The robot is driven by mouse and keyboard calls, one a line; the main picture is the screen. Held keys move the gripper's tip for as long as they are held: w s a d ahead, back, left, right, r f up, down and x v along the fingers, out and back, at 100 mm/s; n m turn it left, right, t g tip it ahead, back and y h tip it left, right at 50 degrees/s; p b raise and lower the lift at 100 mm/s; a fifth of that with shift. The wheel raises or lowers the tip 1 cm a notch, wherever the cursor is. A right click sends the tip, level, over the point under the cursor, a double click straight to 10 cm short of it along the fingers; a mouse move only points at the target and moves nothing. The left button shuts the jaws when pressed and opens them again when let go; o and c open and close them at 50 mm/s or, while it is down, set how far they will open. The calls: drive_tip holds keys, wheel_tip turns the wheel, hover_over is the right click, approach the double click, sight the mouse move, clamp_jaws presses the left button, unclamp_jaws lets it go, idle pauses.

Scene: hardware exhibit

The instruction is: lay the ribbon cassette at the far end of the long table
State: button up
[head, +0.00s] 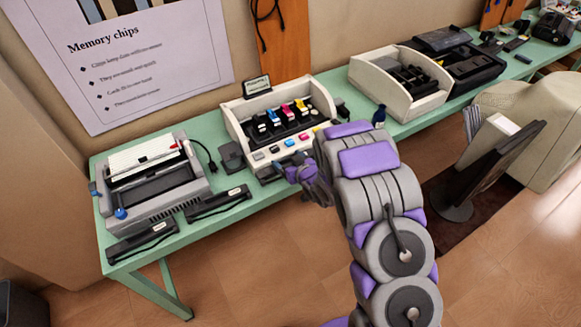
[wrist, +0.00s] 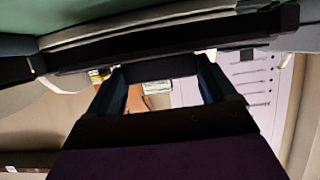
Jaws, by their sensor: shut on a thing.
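My gripper (head: 290,172) is low in front of the white ink tray in the head view, near the table's front edge. In the wrist view my gripper (wrist: 162,75) is shut on a dark piece. A long black bar (wrist: 150,48), which looks like a ribbon cassette, lies across the fingertips; its outline is too dark to make out fully. Two similar long black cassettes (head: 143,242) (head: 218,202) show in front of the printer. The long green table (head: 180,262) runs along the wall to its far end at upper right.
The printer (head: 150,180) stands at the near left end. The ink tray (head: 235,118), an open white bin (head: 372,85) and a black case (head: 470,68) follow along the table. Small devices crowd the far end. A dark stand (head: 490,165) and a beige block (head: 545,130) stand on the right.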

drive_tip(key=shift+w+a+f, duration=0.1)
drive_tip(key=shift+w+a, duration=0.1)
drive_tip(key=shift+a, duration=0.3)
drive_tip(key=shift+w+a+f, duration=0.15)
drive_tip(key=shift+w+a, duration=0.05)
drive_tip(key=shift+w, duration=0.05)
drive_tip(key=f, duration=0.1)
drive_tip(key=d+f+b, duration=0.1)
drive_tip(key=f, duration=0.1)
drive_tip(key=shift+s+f, duration=0.1)
drive_tip(key=shift+f, duration=0.15)
drive_tip(key=shift+d+r, duration=0.25)
drive_tip(key=shift+d, duration=0.35)
drive_tip(key=shift+a+f, duration=0.2)
drive_tip(key=shift+a, duration=0.05)
drive_tip(key=o, duration=0.7)
drive_tip(key=shift+a, duration=0.35)
drive_tip(key=shift+o, duration=1)
drive_tip(key=shift+a, duration=0.4)
drive_tip(key=shift+d, duration=0.6)
drive_tip(key=shift+s+d+r, duration=0.15)
drive_tip(key=shift+d, duration=0.15)
drive_tip(key=p+v, duration=0.1)
drive_tip(key=v, duration=1)
drive_tip(key=shift+s+a+r+p, duration=0.15)
drive_tip(key=shift+s+p, duration=0.15)
drive_tip(key=shift+p, duration=0.1)
